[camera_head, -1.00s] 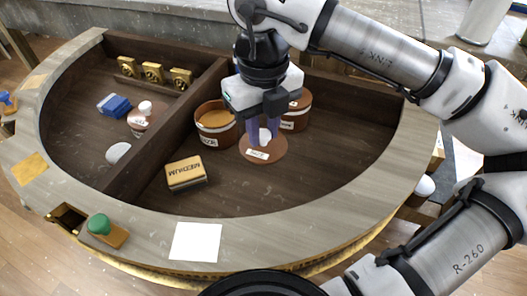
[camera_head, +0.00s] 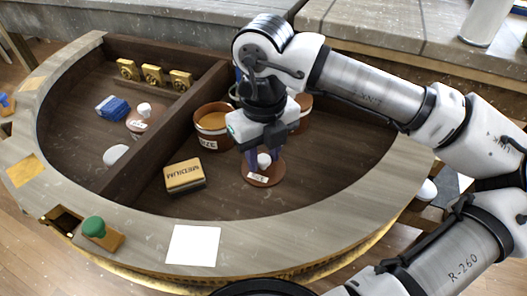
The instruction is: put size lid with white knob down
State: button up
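The size lid (camera_head: 262,178) is a flat brown disc with a white knob (camera_head: 264,160) and a small white tag. It is in the right compartment of the curved console, low over or on the dark floor; I cannot tell if it touches. My gripper (camera_head: 265,158) points down, with its purple fingers on both sides of the knob, and appears shut on it. The brown pot labelled SIZE (camera_head: 209,143) stands open behind and left of the lid, with tan contents showing.
A second brown pot (camera_head: 304,112) is partly hidden behind my gripper. A divider (camera_head: 160,137) separates the left compartment, which holds another white-knobbed lid (camera_head: 140,124). Floor right of the lid is clear.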

aim_at(263, 159)
jog(key=shift+o, duration=1.2)
jog(key=shift+r, duration=0.15)
notch_tip(263, 159, up, 12)
jog(key=p, duration=0.2)
